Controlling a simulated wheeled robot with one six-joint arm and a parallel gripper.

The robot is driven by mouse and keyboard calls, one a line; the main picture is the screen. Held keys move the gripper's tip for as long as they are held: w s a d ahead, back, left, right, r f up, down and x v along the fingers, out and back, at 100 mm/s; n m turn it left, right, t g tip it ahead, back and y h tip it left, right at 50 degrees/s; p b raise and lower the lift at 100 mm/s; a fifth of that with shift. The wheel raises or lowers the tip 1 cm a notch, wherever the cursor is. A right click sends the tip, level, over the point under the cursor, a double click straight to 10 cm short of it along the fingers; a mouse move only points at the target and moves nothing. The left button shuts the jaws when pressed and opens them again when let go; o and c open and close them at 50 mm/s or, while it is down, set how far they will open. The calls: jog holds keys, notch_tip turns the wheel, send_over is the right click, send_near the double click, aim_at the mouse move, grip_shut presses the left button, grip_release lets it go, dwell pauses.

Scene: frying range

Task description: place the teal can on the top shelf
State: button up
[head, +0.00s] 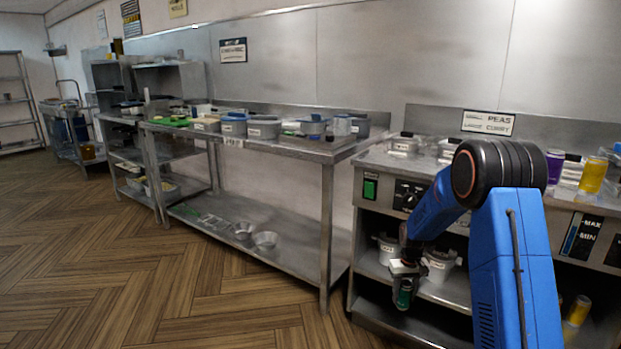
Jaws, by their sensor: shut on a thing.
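My gripper (405,275) hangs low in front of the range unit at the right, below my blue arm. It is shut on the teal can (404,294), which is small and dark teal-green and points downward from the jaws. The can is in front of the unit's open lower shelves; whether it touches anything there cannot be told. The upper of these open shelves (461,290) holds pots. I cannot tell which shelf the task calls the top shelf.
Pots (441,264) stand close behind my gripper. A yellow can (578,310) lies low at the right; purple (554,167) and yellow (592,175) cups stand on the counter. A steel table (300,150) with containers stands left. The wooden floor (200,290) is clear.

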jog(key=s+a+f, duration=0.2)
jog(key=s+f, duration=0.1)
jog(key=f, duration=0.4)
jog(key=s+a+f, duration=0.2)
jog(key=s+f, duration=0.1)
jog(key=f, duration=0.5)
jog(key=shift+a+f, duration=0.25)
jog(key=shift+a, duration=0.15)
jog(key=shift+d, duration=0.1)
